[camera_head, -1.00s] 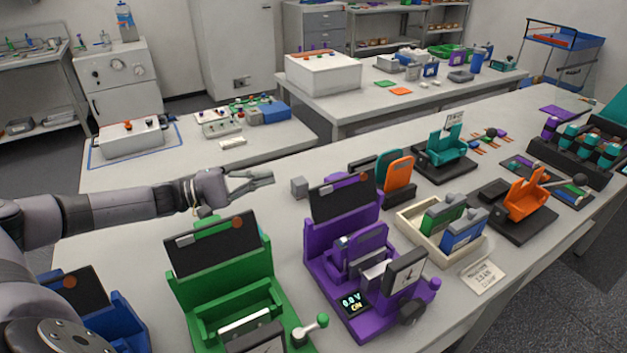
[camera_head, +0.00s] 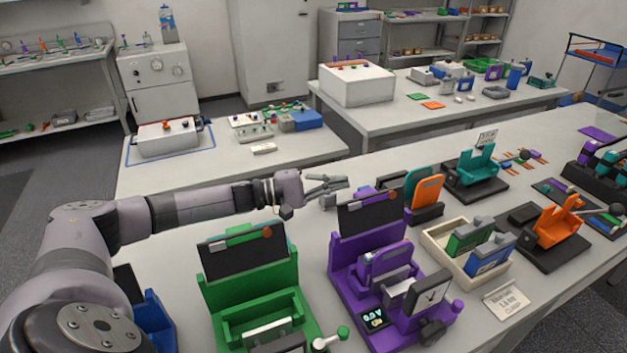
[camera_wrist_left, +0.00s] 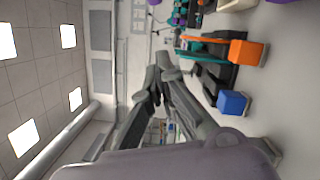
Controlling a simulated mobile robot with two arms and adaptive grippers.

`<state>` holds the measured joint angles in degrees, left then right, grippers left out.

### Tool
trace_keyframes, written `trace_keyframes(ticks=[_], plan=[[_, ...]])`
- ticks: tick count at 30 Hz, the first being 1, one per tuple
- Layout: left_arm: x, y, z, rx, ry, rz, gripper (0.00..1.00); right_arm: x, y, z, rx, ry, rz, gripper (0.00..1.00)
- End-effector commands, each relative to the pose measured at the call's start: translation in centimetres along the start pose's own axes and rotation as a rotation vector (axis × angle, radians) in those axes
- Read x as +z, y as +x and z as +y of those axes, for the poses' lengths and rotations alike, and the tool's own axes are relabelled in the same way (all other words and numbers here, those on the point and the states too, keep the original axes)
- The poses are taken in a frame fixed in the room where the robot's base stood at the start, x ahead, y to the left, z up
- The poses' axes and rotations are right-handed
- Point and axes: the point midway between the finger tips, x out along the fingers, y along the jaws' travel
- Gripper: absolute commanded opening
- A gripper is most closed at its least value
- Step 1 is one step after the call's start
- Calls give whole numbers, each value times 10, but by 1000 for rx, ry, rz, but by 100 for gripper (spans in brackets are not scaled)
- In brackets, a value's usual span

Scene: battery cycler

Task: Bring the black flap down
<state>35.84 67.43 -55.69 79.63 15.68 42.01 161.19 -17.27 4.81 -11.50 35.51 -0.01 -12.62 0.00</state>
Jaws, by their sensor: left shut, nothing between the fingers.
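A black flap (camera_head: 370,212) stands raised at the back of the purple station (camera_head: 340,258), with a small orange round mark on its upper edge. Another black flap (camera_head: 243,257) stands raised on the green station (camera_head: 222,300). A blue station (camera_head: 154,322) at the lower left is partly hidden by my arm. My left gripper (camera_head: 346,183) is shut and empty, behind and slightly left of the purple station's flap, apart from it. Its fingers also show in the left wrist view (camera_wrist_left: 166,78). My right gripper is not in view.
Teal and orange holders (camera_head: 427,192) stand right of the purple flap. A cream tray (camera_head: 433,243) holds green and blue modules. The wrist view shows a blue block (camera_wrist_left: 233,102).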

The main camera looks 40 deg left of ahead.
Motion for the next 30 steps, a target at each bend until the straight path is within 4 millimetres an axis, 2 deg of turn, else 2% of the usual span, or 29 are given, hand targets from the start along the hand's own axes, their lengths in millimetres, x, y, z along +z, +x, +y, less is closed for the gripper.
trace_keyframes(ticks=[3, 9, 23, 30], plan=[[20, 3, 2, -3, -3, 0, 0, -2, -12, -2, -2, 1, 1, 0], [36, 7, 0, -1, -1, 1, 0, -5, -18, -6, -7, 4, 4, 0], [39, 8, 0, -2, 6, 1, 0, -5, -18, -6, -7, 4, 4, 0], [41, 7, 6, -24, 95, 1, 0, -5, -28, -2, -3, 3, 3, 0]])
